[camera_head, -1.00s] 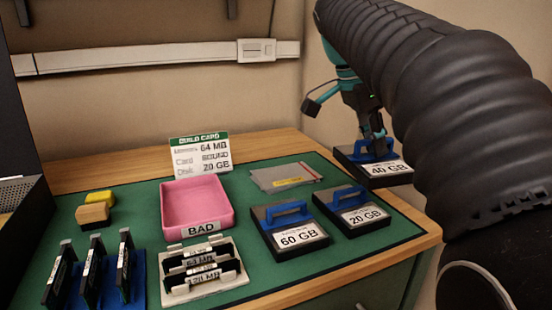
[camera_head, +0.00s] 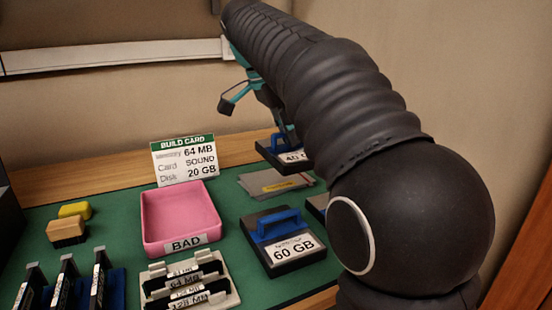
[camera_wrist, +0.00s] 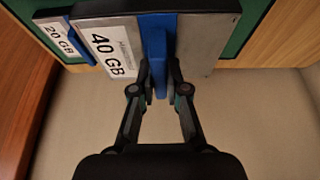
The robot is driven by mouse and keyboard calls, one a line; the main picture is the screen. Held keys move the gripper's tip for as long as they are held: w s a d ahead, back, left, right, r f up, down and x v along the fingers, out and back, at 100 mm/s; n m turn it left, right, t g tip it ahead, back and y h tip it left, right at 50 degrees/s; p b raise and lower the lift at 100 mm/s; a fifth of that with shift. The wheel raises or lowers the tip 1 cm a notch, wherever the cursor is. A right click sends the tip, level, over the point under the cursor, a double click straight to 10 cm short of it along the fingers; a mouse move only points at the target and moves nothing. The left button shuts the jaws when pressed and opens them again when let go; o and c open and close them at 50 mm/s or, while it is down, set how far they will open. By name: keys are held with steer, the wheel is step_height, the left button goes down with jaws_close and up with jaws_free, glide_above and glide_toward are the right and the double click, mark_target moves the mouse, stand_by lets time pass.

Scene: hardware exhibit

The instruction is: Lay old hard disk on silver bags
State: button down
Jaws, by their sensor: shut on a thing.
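My gripper (camera_head: 283,138) is shut on the blue handle of the 40 GB hard disk (camera_head: 270,151), a dark block with a white label. The wrist view shows my fingers (camera_wrist: 160,82) around the handle of this disk (camera_wrist: 120,28). The silver bags (camera_head: 258,186) lie flat on the green mat, with a yellow label on top. In the head view the disk appears just behind them, at their back right; its height above the table is hard to tell. The 60 GB disk (camera_head: 276,253) stands in front of the bags. The 20 GB disk (camera_head: 316,204) is mostly hidden by my arm.
A pink BAD tray (camera_head: 151,219) stands left of the bags, with the build card (camera_head: 184,160) behind it. My arm hides the table's right side.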

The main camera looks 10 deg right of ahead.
steer(key=w+f, duration=0.1)
steer(key=w, duration=0.1)
steer(key=w+f, duration=0.1)
steer(key=w, duration=0.1)
steer(key=w+a+f, duration=0.1)
steer(key=w, duration=0.1)
steer(key=shift+a+f, duration=0.1)
steer(key=shift+f, duration=2.15)
steer(key=shift+f, duration=0.15)
steer(key=c, duration=1.2)
jaws_free()
steer(key=v, duration=1.2)
